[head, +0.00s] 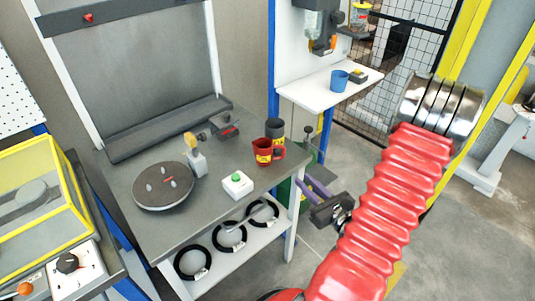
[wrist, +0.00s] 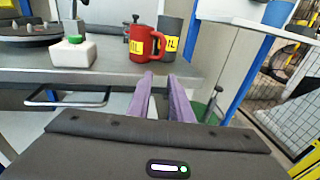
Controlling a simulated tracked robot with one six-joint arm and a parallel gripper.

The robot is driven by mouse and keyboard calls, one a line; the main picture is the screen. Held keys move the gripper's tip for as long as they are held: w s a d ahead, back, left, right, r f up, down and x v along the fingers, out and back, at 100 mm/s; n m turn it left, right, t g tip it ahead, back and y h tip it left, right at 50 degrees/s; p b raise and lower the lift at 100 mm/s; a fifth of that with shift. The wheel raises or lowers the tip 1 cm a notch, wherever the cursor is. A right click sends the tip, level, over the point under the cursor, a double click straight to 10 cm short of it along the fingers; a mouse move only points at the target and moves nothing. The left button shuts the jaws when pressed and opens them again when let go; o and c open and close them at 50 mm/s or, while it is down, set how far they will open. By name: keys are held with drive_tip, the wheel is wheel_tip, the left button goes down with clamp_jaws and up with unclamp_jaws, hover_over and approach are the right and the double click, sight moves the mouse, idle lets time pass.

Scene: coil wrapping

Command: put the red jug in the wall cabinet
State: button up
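The red jug (head: 264,154) stands upright near the right edge of the grey workbench, with a yellow label and a handle on its right. My gripper (head: 303,182) is off the bench's right side, in front of and apart from the jug. In the wrist view its two purple fingers (wrist: 160,76) stand apart with a narrow empty gap. A wall cabinet cannot be made out for certain; a dark grey bar with a red triangle (head: 120,10) spans the bench frame's top.
A grey jug (head: 275,129) stands right behind the red one. A white shelf (head: 310,96) holds a blue cup (head: 339,81).

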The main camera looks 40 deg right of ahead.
sight(284, 153)
drive_tip(key=shift+d+r+t+h, duration=0.15)
drive_tip(key=shift+r+t+h, duration=0.2)
drive_tip(key=shift+r, duration=0.55)
drive_tip(key=shift+w+d, duration=0.25)
drive_tip(key=shift+w, duration=1.2)
drive_tip(key=shift+w+d, duration=0.2)
drive_tip(key=shift+w, duration=1.2)
drive_tip(key=shift+w+d, duration=0.25)
drive_tip(key=shift+w, duration=1.2)
drive_tip(key=shift+w, duration=0.1)
drive_tip(key=shift+w+d+r, duration=0.1)
drive_tip(key=shift+w+d, duration=0.1)
drive_tip(key=shift+w, duration=1.05)
drive_tip(key=shift+w+d, duration=0.15)
drive_tip(key=shift+w, duration=1.1)
clamp_jaws()
